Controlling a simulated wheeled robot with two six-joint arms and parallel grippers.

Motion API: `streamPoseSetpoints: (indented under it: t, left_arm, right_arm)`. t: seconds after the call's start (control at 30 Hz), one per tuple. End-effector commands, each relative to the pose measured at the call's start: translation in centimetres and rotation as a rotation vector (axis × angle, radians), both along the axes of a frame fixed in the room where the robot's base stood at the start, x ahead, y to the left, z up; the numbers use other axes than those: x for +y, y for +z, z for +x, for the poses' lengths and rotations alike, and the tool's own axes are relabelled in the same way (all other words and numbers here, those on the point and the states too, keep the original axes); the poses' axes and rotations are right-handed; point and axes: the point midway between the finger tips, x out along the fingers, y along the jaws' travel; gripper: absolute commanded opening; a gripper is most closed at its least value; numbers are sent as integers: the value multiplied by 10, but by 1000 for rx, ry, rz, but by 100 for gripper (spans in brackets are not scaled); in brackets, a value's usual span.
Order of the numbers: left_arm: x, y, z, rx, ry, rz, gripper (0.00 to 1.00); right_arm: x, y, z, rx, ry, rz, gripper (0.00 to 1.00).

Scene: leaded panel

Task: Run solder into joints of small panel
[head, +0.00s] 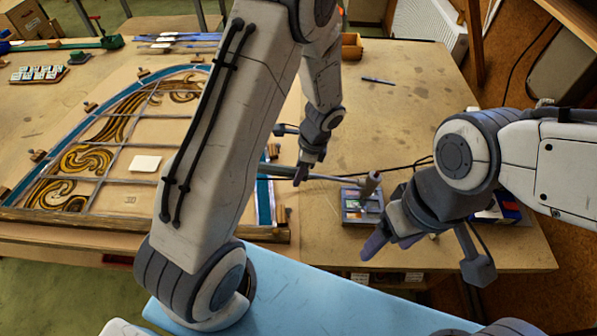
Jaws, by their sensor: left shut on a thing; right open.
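My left gripper (299,178) is above the bench, right of the large leaded panel. It is shut on a thin dark rod-like tool, which my fingers partly hide. A grey rod (335,179) runs right from there toward a brown handle (371,183); I cannot tell whether they are one tool. Just below the handle lies a small grey-framed piece (350,217) with coloured patches, possibly the small panel. Its joints are too small to make out. My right gripper (424,252) is open and empty, in front of and to the right of this piece, near the bench's front edge.
The large arched leaded panel (118,163) with blue border and brown swirls covers the left bench, partly hidden by my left arm. A black cable (408,167) runs across the bench. A blue-and-red box (497,212) is behind my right arm.

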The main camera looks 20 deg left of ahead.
Motion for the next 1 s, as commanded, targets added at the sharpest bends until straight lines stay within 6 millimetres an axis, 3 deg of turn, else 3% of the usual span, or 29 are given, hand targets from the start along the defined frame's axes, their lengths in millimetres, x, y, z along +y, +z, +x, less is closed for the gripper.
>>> streamPoseSetpoints:
  t: [0.37,0.8,1.0]
  left_arm:
    - [0,16,0,-1,0,0,0]
    - [0,58,1,-1,0,-1,0]
    - [0,61,0,-1,0,-1,0]
  right_arm:
    - [0,16,0,0,0,0,73]
    - [0,54,0,0,0,0,73]
    - [0,57,0,0,0,0,73]
